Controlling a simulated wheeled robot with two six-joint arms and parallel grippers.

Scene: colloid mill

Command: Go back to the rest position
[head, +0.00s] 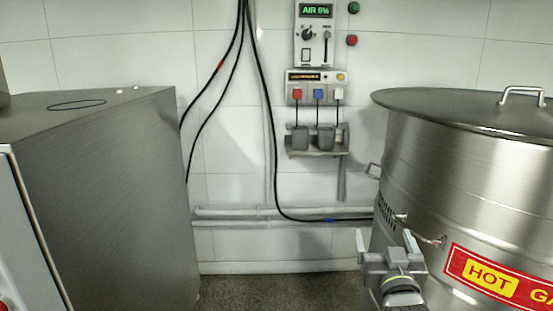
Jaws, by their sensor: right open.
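My right gripper (386,243) shows at the bottom, right of centre, in the head view. Its two fingers stand apart and point up and away, with nothing between them. It is in front of the lower left side of a large steel vat (450,170); I cannot tell how close it is to the vat wall. My left gripper is not in view.
A steel cabinet (110,190) stands at the left. The vat has a lid with a handle (522,91) and a red HOT label (495,281). A control panel (316,35), cables and pipes (240,212) are on the tiled wall. Dark floor (280,291) is clear between cabinet and vat.

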